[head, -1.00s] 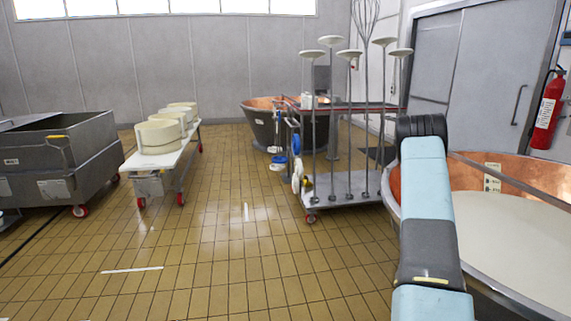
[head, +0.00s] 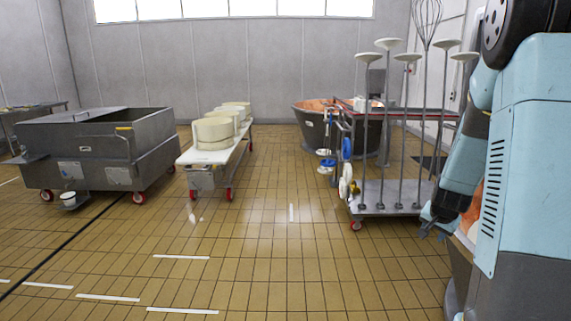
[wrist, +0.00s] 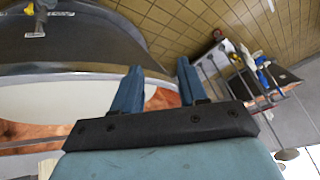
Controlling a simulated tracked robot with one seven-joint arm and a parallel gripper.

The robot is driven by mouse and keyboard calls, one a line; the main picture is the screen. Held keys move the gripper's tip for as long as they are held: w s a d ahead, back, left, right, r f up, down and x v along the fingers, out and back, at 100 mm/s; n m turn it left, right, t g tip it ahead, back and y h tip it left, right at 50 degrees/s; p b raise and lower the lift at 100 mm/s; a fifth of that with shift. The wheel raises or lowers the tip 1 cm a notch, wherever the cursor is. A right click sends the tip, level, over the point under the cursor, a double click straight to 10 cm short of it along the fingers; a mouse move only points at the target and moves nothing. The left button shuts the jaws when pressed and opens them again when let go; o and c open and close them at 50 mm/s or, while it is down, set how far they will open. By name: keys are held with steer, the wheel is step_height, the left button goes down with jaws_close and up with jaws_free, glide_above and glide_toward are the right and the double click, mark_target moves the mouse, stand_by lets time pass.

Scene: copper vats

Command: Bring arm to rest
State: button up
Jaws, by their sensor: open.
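My arm is folded at the right edge of the head view, its light blue links bent downward. My gripper (head: 433,225) points down at the lower end of the arm, close to the right vat, which the arm mostly hides. In the wrist view my gripper (wrist: 159,67) has its two blue fingers apart with nothing between them. Behind the fingers is the rim of a copper vat (wrist: 75,82) with pale contents. I cannot tell whether the gripper touches the vat.
A wheeled cart (head: 385,210) with upright white-disc poles stands just left of my arm. Another copper vat (head: 312,122) is behind it. A white table (head: 215,157) with cheese-like blocks and a grey wheeled tub (head: 100,150) stand left. The tiled floor ahead is clear.

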steer(key=s+a+r+n+y, duration=0.1)
steer(key=s+a+r+n, duration=0.1)
steer(key=s+a+r, duration=0.45)
steer(key=s+a+r+n+y, duration=0.1)
steer(key=s+a+r+n, duration=0.25)
steer(key=a+r, duration=0.45)
steer(key=s+a+r+n, duration=0.2)
steer(key=s+a+r, duration=0.1)
steer(key=s, duration=0.5)
steer(key=s+a+r+n, duration=0.1)
steer(key=s+a+r, duration=0.3)
steer(key=s, duration=0.5)
steer(key=shift+s+r+n+y, duration=0.25)
steer(key=shift+s+n+y, duration=0.05)
steer(key=shift+n, duration=0.05)
